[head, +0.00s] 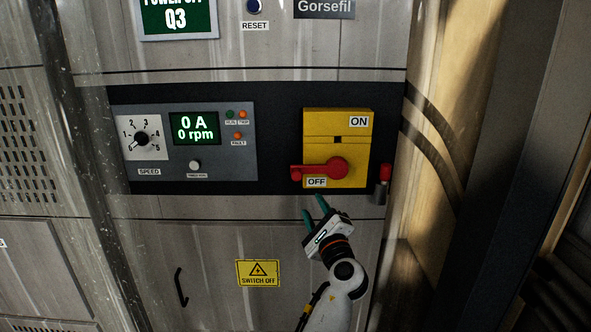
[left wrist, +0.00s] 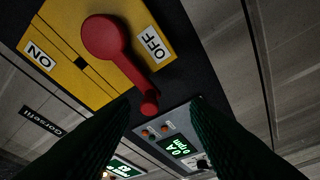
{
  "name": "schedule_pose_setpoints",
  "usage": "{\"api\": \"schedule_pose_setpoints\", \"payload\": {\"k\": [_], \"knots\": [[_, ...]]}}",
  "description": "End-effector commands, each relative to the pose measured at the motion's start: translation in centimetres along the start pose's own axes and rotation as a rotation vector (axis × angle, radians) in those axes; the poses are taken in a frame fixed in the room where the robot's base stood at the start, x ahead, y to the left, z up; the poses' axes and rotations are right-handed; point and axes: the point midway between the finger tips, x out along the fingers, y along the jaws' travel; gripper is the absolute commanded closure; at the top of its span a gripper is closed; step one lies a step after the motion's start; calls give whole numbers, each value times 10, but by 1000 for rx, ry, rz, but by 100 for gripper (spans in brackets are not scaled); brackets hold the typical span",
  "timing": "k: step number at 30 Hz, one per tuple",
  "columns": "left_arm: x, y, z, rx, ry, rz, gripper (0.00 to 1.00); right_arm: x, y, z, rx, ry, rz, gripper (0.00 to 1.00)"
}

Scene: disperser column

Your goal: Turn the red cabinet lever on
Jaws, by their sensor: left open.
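The red lever (head: 322,169) sits on a yellow switch plate (head: 350,128) on the cabinet front. Its handle points left, beside the OFF label (head: 316,182); the ON label (head: 359,121) is at the plate's upper right. My left gripper (head: 314,206) is open and empty just below the plate, apart from the lever. In the left wrist view the red lever (left wrist: 112,45) shows ahead, with its knob end (left wrist: 149,104) between the two dark fingers (left wrist: 165,115). My right gripper is not in view.
A grey control panel (head: 217,166) with a speed dial and a green display is left of the switch. A small red-topped part (head: 385,173) projects at the switch's lower right. A cabinet door handle (head: 180,287) and a yellow warning sign (head: 258,273) are below.

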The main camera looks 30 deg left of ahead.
Motion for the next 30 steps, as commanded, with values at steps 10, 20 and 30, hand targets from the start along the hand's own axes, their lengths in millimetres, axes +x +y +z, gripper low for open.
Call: {"api": "schedule_pose_setpoints", "payload": {"k": [10, 20, 30], "knots": [[35, 19, -25, 23, 62, 12, 57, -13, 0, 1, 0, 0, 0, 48], [99, 18, -27, 22, 58, 11, 57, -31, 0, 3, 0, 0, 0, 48], [123, 16, -27, 19, 57, 11, 57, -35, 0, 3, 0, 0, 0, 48]]}}
